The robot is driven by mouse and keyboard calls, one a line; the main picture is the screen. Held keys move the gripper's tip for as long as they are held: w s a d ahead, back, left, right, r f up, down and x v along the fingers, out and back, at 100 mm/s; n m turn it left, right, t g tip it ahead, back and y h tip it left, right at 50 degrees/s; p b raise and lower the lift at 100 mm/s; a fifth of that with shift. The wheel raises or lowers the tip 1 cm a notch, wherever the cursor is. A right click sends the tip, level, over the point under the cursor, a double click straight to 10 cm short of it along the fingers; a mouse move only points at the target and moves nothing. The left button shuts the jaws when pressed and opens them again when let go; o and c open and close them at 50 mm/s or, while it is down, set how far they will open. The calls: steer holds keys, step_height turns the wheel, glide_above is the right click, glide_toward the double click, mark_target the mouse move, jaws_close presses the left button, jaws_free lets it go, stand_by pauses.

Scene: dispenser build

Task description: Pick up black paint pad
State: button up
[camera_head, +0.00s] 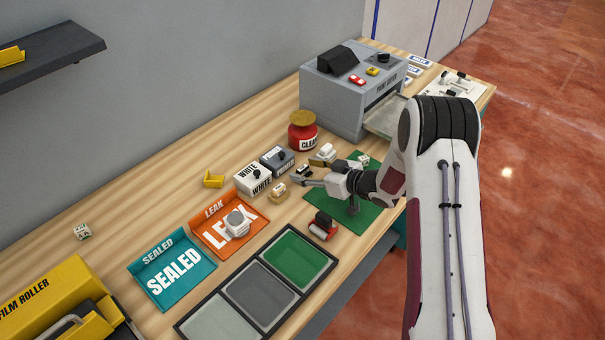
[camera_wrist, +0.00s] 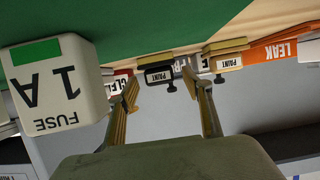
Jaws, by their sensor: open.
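The black paint pad (camera_wrist: 158,75), a small black block with a white label and a gold-coloured base, shows in the wrist view just beyond and between my fingertips. In the head view the black pad (camera_head: 302,170) is small and partly hidden by my gripper. My gripper (camera_wrist: 161,84) is open, with one finger toward either side of the pad; I cannot tell whether they touch it. In the head view my gripper (camera_head: 306,171) reaches left, low over the table. A similar white paint pad (camera_wrist: 228,62) stands beside the black one; it also shows in the head view (camera_head: 278,190).
A white fuse box (camera_wrist: 62,92) looms close at left in the wrist view. WHITE (camera_head: 253,178) and dark (camera_head: 277,159) boxes stand behind the pads. A red jar (camera_head: 302,137) stands behind my gripper. The green mat (camera_head: 345,215) and orange LEAK tray (camera_head: 208,235) are nearby.

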stand_by(0.4)
steer(key=c, duration=1)
steer(key=shift+c, duration=0.2)
steer(key=shift+r, duration=0.2)
step_height(320, 180, up, 10)
steer(key=shift+f, duration=0.15)
